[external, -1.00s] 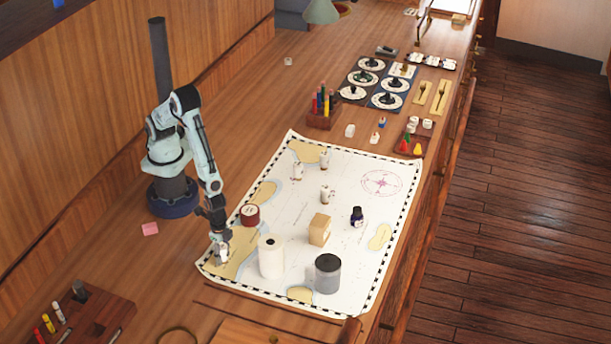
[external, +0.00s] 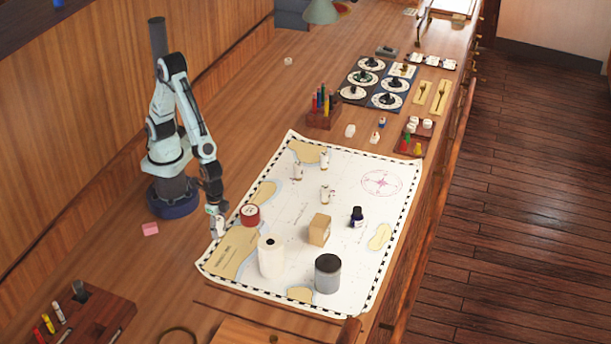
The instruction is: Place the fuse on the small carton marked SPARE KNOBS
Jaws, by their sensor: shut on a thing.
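My gripper (external: 216,222) is shut on a small white fuse (external: 218,226) and holds it above the left edge of the chart. The fingers hide part of the fuse. A small tan carton (external: 319,230) stands on the chart, to the right of my gripper; its marking is too small to read.
A red round tin (external: 250,215) stands between my gripper and the carton. The chart (external: 290,225) is bare right of the tin.

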